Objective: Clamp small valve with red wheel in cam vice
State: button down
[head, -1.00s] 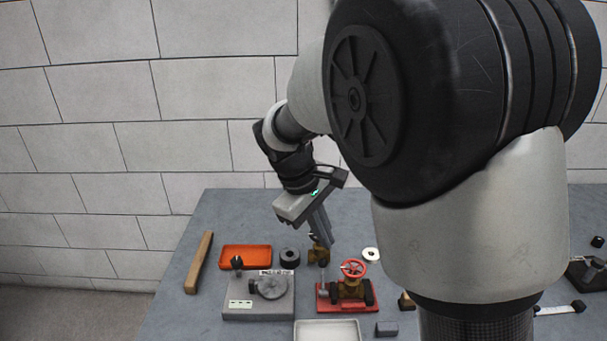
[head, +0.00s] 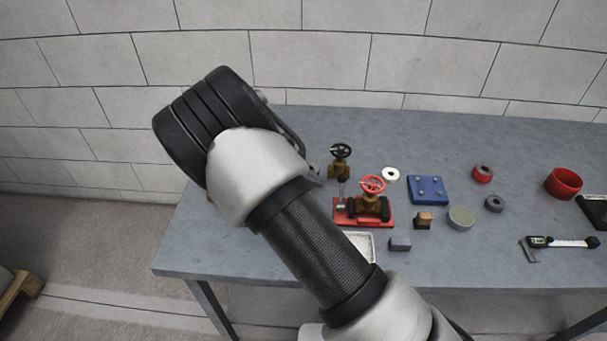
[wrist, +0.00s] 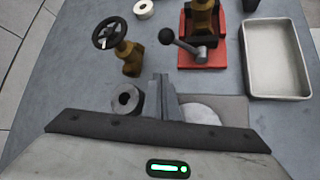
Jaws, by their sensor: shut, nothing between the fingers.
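The small brass valve with the red wheel (head: 373,185) stands upright in the red-based vice (head: 345,217), beside its dark jaw blocks. The vice's ball-ended lever (head: 341,190) is at its left. The wrist view shows the valve's brass body (wrist: 203,18) cut off at the top, the red base (wrist: 188,58) and the lever's black ball (wrist: 166,35). I cannot tell whether the jaws press on the valve. My gripper (wrist: 163,83) is shut and empty, apart from the vice on the near side of the lever in the wrist view.
A brass valve with a black wheel (head: 340,151) stands behind the vice. A white tray (wrist: 278,60) is beside the vice. A blue plate (head: 428,190) lies right of it.

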aim_at(341, 192)
jog(key=x, duration=0.4)
jog(key=shift+s, duration=0.1)
jog(key=r, duration=0.2)
jog(key=s, duration=0.1)
jog(key=shift+d+r, duration=0.4)
jog(key=shift+s+d+r, duration=0.15)
jog(key=shift+d+r, duration=0.2)
jog(key=shift+r, duration=0.15)
